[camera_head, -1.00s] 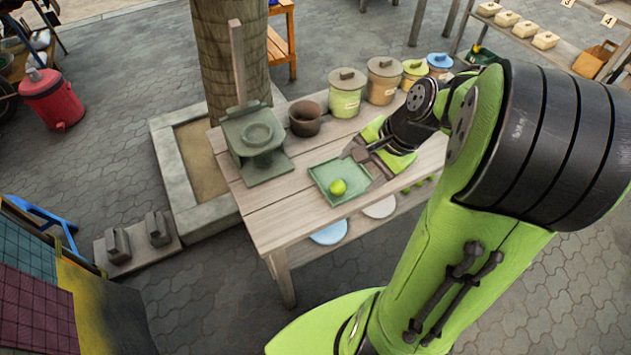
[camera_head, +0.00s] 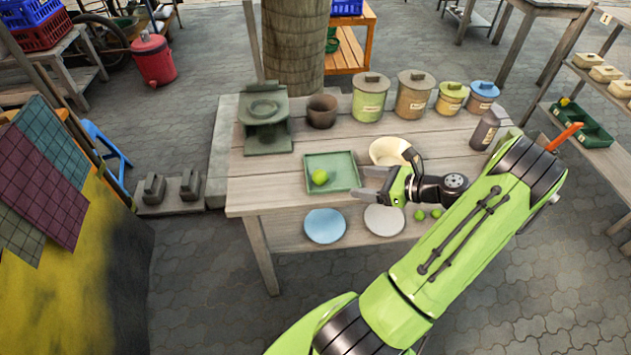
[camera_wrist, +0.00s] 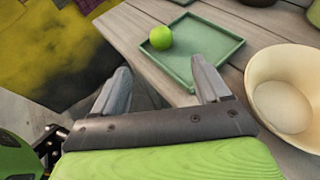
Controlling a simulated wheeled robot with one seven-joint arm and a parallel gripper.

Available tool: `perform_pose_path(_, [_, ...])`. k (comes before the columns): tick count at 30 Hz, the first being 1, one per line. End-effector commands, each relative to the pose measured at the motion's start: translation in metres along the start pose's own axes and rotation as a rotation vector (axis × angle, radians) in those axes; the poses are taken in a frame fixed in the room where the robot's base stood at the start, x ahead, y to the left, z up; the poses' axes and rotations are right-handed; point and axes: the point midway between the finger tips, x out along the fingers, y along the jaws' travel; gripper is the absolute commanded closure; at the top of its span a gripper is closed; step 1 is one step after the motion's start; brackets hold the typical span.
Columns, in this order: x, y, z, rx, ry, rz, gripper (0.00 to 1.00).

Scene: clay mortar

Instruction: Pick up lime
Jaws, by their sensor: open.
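The lime (camera_head: 320,177) is a small bright green ball lying in the left part of a square green tray (camera_head: 345,183) on the wooden table. It also shows in the wrist view (camera_wrist: 161,38), lying inside the tray near its left rim, beyond my fingertips. My gripper (camera_head: 367,182) is open and empty, just right of the tray near the table's front edge. In the wrist view my two fingers (camera_wrist: 160,80) are spread apart, and the lime is ahead of the gap between them, not touched.
A cream bowl (camera_head: 388,151) stands close behind my gripper. Lidded pots (camera_head: 369,100), a brown pot (camera_head: 322,112) and a green press-like stand (camera_head: 265,127) line the table's back. A blue plate (camera_head: 325,226) and a pale plate (camera_head: 384,220) lie on the lower shelf.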

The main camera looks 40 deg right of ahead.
Motion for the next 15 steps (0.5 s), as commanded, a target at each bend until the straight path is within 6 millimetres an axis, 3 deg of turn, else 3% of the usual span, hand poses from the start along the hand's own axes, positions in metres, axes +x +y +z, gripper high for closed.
perform_pose_path(1, [0.016, 0.001, -0.003, -0.002, -0.001, 0.007, 0.25])
perform_pose_path(6, [0.058, 0.001, -0.004, -0.003, 0.0, 0.006, 0.25])
perform_pose_path(15, [0.102, 0.0, -0.001, -0.006, 0.002, 0.005, 0.25])
